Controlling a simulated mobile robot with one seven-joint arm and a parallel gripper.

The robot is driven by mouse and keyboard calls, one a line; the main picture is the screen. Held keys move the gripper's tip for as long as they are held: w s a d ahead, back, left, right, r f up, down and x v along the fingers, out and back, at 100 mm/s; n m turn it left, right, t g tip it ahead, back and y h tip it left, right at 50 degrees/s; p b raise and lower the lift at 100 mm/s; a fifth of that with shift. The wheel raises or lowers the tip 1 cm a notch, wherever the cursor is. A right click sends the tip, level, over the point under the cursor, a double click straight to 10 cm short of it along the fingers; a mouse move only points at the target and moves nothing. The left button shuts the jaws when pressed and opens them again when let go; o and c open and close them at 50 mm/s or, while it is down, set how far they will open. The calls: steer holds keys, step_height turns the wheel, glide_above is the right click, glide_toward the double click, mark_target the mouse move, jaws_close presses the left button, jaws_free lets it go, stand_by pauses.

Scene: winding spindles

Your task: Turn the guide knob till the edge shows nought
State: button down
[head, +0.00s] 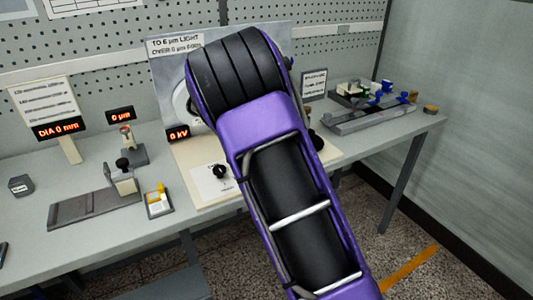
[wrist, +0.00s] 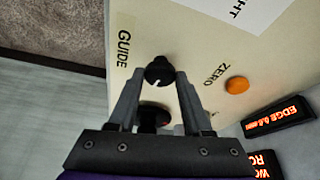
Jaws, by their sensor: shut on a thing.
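The black guide knob (wrist: 158,72) with a white pointer line sits on a cream panel beside the word GUIDE in the wrist view. My gripper (wrist: 160,77) has one finger on each side of the knob and is shut on it. The edge display (wrist: 277,117) at the right is lit in red and reads EDGE with a small mm figure, its digits too small to be sure of. In the head view my purple arm covers the gripper, the knob and the edge display.
An orange button (wrist: 237,85) sits by the word ZERO. A second red display (wrist: 265,163) is cut off at the corner. A dark round part (wrist: 152,116) shows between my fingers. In the head view, the bench (head: 100,238) also holds a rail fixture (head: 370,114) and a small stand (head: 122,180).

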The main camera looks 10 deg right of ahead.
steer(key=shift+c, duration=1.8)
jaws_free()
steer(key=p+v, duration=0.2)
steer(key=v, duration=1.5)
steer(key=shift+r, duration=0.25)
